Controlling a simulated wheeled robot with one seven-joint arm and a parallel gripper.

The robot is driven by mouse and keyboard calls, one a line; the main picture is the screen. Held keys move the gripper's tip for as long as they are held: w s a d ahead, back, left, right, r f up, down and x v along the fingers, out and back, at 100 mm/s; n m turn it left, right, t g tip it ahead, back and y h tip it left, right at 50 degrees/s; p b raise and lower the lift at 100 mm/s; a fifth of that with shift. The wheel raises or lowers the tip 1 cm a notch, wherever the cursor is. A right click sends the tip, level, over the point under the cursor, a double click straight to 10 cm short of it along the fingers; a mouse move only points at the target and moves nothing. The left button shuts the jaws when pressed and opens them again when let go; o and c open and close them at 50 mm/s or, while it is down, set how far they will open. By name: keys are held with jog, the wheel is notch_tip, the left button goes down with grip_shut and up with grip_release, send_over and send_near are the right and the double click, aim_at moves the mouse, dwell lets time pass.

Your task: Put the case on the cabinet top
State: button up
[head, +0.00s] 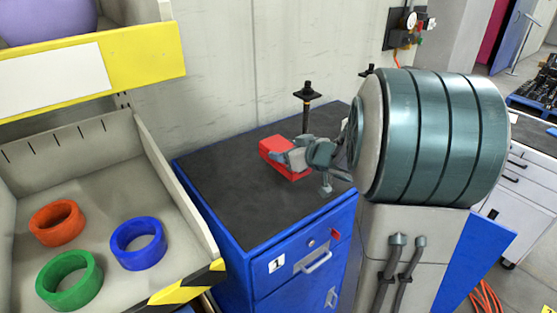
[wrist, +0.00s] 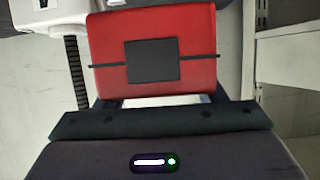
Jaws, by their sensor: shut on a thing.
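The case is a small red box. In the head view the case (head: 276,149) is at the middle of the cabinet top, partly hidden by my gripper (head: 297,160). My gripper is shut on it. In the wrist view the red case (wrist: 195,65) shows a dark square patch and a thin dark band, just beyond the gripper's dark edge. The cabinet top (head: 230,195) is a dark surface on a blue cabinet with a "1" label. I cannot tell whether the case touches the top or hangs just above it.
A black screw jack (head: 306,97) stands at the back of the cabinet top; another is partly hidden behind my arm. A shelf bin at left holds an orange ring (head: 57,222), a green ring (head: 69,280) and a blue ring (head: 138,243). The cabinet top's front left is clear.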

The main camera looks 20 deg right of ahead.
jog(key=a+f, duration=0.2)
jog(key=a, duration=0.1)
jog(key=a+f+b, duration=0.1)
jog(key=a+f, duration=0.1)
jog(key=a, duration=0.2)
jog(key=a+f, duration=0.2)
jog(key=a, duration=0.1)
jog(key=shift+w+a+f+b, duration=0.15)
jog(key=shift+w+a+b, duration=0.1)
jog(key=shift+w+b, duration=0.15)
jog(key=shift+f, duration=1.9)
jog(key=shift+f, duration=0.1)
jog(key=shift+f, duration=0.15)
jog(key=o, duration=1.3)
jog(key=shift+s, duration=0.1)
